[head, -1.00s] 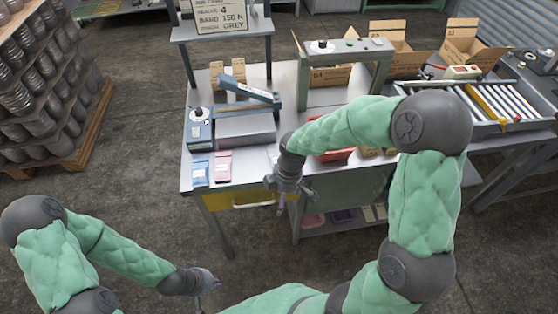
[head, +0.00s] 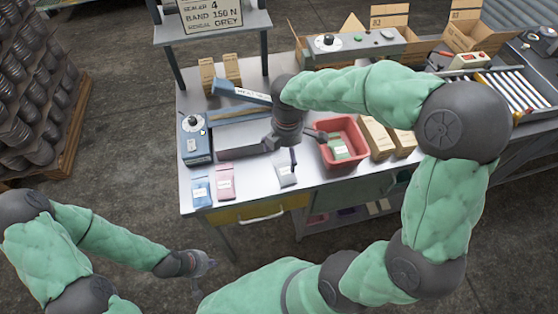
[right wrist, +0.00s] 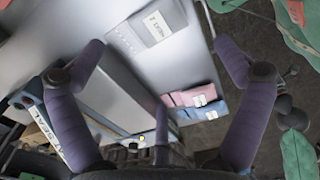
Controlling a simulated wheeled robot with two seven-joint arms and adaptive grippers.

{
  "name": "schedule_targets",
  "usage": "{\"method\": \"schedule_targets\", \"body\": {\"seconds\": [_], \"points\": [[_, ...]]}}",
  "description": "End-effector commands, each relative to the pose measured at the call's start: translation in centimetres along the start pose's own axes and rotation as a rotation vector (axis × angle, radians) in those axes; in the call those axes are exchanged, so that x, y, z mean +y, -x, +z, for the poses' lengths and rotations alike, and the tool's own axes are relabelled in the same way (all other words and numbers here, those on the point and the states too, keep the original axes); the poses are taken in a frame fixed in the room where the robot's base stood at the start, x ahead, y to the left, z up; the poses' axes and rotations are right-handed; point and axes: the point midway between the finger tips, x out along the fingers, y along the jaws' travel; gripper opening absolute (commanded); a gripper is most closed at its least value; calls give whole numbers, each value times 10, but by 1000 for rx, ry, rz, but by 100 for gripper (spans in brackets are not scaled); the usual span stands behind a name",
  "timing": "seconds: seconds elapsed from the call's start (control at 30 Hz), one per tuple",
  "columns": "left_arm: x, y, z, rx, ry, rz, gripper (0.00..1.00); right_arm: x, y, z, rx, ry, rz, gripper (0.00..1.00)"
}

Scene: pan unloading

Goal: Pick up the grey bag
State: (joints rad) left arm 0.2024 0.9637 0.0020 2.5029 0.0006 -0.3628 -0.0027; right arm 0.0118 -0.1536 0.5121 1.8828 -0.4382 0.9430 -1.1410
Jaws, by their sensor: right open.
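The grey bag (head: 286,174) lies flat on the table near its front edge, right of the pink bag; part of it is hidden behind my right gripper. In the right wrist view the grey bag (right wrist: 146,34), with a white label, lies beyond and between the spread fingers. My right gripper (head: 294,153) is open and empty, pointing down over the table just behind the bag; its fingers (right wrist: 163,52) frame the view. My left gripper (head: 204,270) hangs low in front of the table, away from the bags; its finger opening is unclear.
A blue bag (head: 201,191) and a pink bag (head: 225,183) lie to the left. A sealer (head: 240,138) stands behind. A red bin (head: 325,155) holding a green bag and brown boxes (head: 376,138) stand to the right.

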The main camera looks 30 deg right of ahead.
Motion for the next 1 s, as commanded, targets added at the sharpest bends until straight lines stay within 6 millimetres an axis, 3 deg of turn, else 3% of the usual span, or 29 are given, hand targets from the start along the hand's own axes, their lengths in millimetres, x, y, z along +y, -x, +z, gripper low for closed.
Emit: {"method": "schedule_targets", "body": {"seconds": [0.3,0.63,1.0], "points": [[-4,-12,1,-2,0,0,0,-1,-45,0,-1,-1,-4,99],[-6,-17,0,-1,0,0,0,0,-64,1,0,-1,-2,99],[-11,-31,-1,-1,0,0,0,2,-107,3,1,-2,-3,99]]}}
